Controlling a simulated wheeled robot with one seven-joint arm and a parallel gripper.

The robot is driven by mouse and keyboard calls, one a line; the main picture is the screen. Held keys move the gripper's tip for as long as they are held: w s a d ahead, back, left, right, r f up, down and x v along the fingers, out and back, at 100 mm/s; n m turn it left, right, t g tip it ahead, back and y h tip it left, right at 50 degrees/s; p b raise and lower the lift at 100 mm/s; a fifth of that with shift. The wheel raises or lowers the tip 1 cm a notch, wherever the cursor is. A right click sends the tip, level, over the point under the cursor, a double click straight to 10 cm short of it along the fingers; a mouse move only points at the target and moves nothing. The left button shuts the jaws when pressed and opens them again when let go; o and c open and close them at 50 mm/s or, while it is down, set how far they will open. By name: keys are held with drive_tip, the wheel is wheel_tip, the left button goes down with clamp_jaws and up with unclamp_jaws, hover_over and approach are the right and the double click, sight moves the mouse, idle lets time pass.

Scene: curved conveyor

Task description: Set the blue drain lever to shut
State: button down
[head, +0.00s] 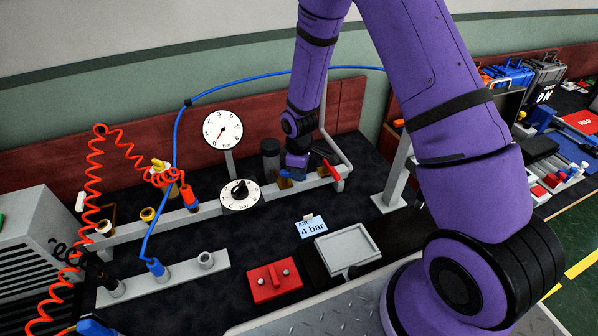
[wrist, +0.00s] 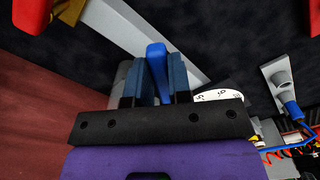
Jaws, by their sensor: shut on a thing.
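The blue drain lever (wrist: 156,56) shows in the wrist view between the two dark blue fingers of my gripper (wrist: 156,72), which are shut on it. Its rounded end sticks out past the fingertips, beside the grey rail, and its lower part is hidden by my gripper. In the head view my gripper (head: 297,162) reaches down to the right part of the grey rail (head: 220,208), left of a red lever (head: 331,169). The blue lever is mostly hidden there, and I cannot tell its exact angle.
A round gauge (head: 222,131) stands behind the rail, and a dial knob (head: 240,195) sits on its front. A coiled red hose (head: 92,195) and a blue hose (head: 176,130) are at the left. A "4 bar" card (head: 311,226), grey tray (head: 347,248) and red block (head: 273,285) lie in front.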

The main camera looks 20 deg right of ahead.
drive_tip(key=shift+s+a+m, duration=0.1)
drive_tip(key=shift+s+m, duration=0.05)
drive_tip(key=shift+m, duration=0.15)
drive_tip(key=shift+s+a+m, duration=0.25)
drive_tip(key=shift+a+m, duration=0.35)
drive_tip(key=shift+m, duration=1.15)
drive_tip(key=shift+s+a+m, duration=0.3)
drive_tip(key=shift+a+m, duration=0.3)
drive_tip(key=shift+m, duration=1.1)
drive_tip(key=shift+s+a+m, duration=0.25)
drive_tip(key=shift+a+m, duration=0.35)
drive_tip(key=shift+m, duration=1.15)
drive_tip(key=c, duration=1)
unclamp_jaws()
drive_tip(key=shift+c, duration=0.2)
wheel_tip(320, 180, up, 11)
